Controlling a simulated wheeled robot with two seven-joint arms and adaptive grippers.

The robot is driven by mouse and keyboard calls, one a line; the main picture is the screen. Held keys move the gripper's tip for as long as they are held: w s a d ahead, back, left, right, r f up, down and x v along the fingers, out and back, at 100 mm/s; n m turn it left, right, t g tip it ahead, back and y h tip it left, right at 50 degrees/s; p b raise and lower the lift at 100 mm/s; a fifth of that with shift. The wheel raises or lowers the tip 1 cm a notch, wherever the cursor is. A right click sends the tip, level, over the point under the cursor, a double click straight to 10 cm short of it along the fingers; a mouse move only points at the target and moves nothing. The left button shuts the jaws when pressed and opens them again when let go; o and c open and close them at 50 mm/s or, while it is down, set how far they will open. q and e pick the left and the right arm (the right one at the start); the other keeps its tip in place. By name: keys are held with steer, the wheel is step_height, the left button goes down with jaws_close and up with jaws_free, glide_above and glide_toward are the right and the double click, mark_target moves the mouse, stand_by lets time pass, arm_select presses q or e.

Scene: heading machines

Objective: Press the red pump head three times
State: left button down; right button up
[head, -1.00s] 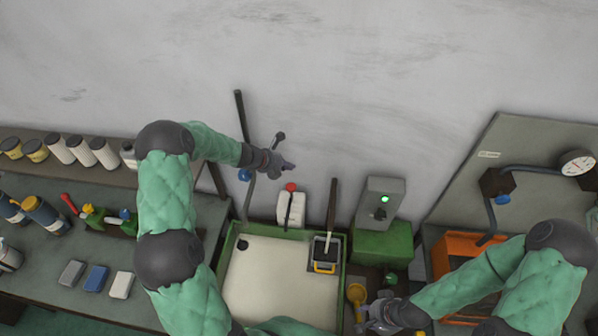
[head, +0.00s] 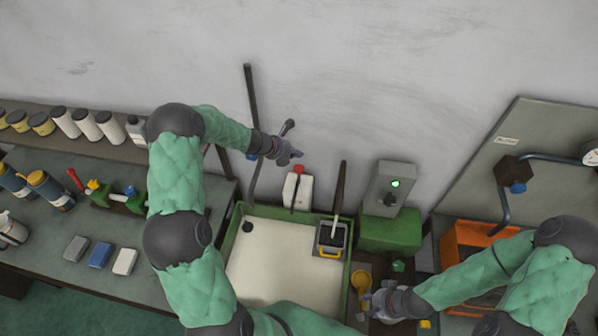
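The red pump head (head: 299,169) sits on top of a white bottle (head: 303,189) at the back edge of the green-rimmed basin. My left gripper (head: 294,153) is just above and slightly left of the red pump head in the picture. Its fingers are small and dark, and whether they are open or shut is unclear. I cannot tell whether it touches the pump head. My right gripper (head: 367,303) is low, right of the basin, near a yellow scoop-like object (head: 361,280); its fingers look spread apart and nothing shows between them.
The basin (head: 231,232) has a dark-handled tool (head: 340,190) and a small tray (head: 331,238) at its right. A green machine (head: 390,230) stands right of it. A workbench with bottles (head: 52,190) is at left. An orange crate (head: 449,250) is near my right arm.

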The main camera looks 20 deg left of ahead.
mark_target(298, 168)
arm_select(q)
steer(key=shift+f+b, duration=1.6)
steer(key=shift+f, duration=0.75)
steer(key=shift+f, duration=0.35)
steer(key=shift+s+f+b, duration=0.1)
steer(key=shift+f+b, duration=1.05)
steer(key=shift+f, duration=0.15)
stand_by(0.8)
stand_by(0.4)
steer(key=shift+r+p, duration=1.6)
steer(key=shift+r, duration=0.1)
